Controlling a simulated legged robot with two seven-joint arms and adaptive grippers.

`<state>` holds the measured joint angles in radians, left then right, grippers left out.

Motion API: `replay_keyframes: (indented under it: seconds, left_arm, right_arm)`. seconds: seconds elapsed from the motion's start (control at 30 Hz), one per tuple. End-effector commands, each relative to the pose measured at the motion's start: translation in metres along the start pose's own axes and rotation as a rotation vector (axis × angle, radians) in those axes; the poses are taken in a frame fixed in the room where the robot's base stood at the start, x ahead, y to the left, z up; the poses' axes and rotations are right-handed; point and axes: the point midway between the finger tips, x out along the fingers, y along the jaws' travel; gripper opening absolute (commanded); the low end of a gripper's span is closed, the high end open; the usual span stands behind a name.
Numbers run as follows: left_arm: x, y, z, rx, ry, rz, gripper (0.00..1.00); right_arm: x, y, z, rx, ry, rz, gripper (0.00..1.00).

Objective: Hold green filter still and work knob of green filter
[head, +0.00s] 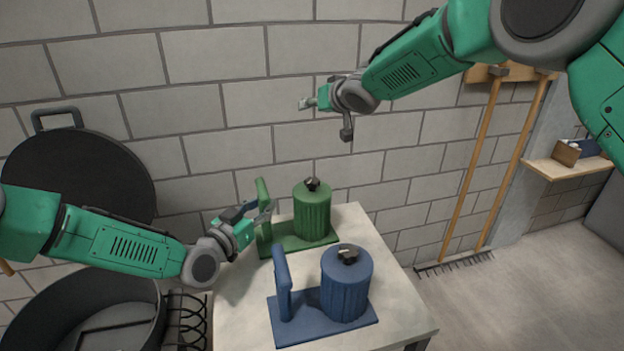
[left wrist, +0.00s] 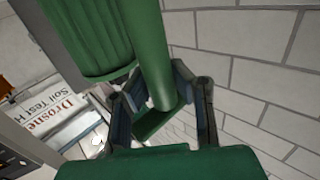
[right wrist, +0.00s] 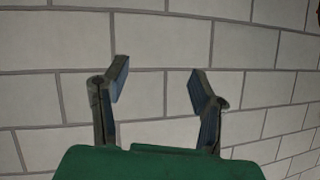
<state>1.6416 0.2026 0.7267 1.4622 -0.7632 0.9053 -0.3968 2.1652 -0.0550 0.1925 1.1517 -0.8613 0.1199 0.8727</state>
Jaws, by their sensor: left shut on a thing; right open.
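The green filter (head: 312,215) stands upright at the back of the table, a ribbed canister on a flat base with an upright handle post (head: 263,192) at its left. Its dark knob (head: 312,184) sits on top of the canister. My left gripper (head: 266,213) is shut on the handle post; the left wrist view shows the post (left wrist: 152,45) between its fingers (left wrist: 153,88), with the ribbed canister (left wrist: 88,40) beside it. My right gripper (head: 325,117) is open and empty, high above the filter in front of the wall. The right wrist view shows only wall between its fingers (right wrist: 158,76).
A similar blue filter (head: 345,287) stands nearer on the same pale table (head: 240,310). A black round tub (head: 85,320) and a large dark disc (head: 80,180) are at the left. Wooden-handled rakes (head: 475,160) lean on the right wall. The air above the green filter is clear.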

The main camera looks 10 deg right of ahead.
Motion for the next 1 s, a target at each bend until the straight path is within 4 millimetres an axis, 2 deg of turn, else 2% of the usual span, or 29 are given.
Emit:
replay_keyframes:
  seconds: [0.17, 0.33, 0.5, 0.6, 0.77, 1.0]
  left_arm:
    - [0.000, 0.001, 0.001, -0.003, -0.002, 0.001, 0.00]
    - [0.000, 0.001, 0.001, -0.003, -0.002, 0.001, 0.00]
    - [0.000, 0.000, 0.001, -0.003, -0.002, 0.001, 0.00]
    - [0.000, 0.000, 0.001, -0.003, -0.002, 0.000, 0.00]
    - [0.000, 0.000, 0.001, -0.002, -0.002, 0.000, 0.00]
    - [0.000, 0.000, 0.001, -0.002, -0.001, 0.000, 0.00]
  right_arm:
    - [-0.035, -0.021, 0.033, 0.064, -0.237, 0.145, 0.53]
    - [-0.079, -0.045, 0.067, 0.079, -0.464, 0.237, 0.53]
    - [-0.115, -0.062, 0.088, 0.069, -0.618, 0.289, 0.53]
    - [-0.126, -0.067, 0.095, 0.063, -0.666, 0.303, 0.53]
    - [-0.123, -0.066, 0.104, 0.060, -0.687, 0.309, 0.53]
    - [-0.089, -0.054, 0.133, 0.060, -0.687, 0.309, 0.53]
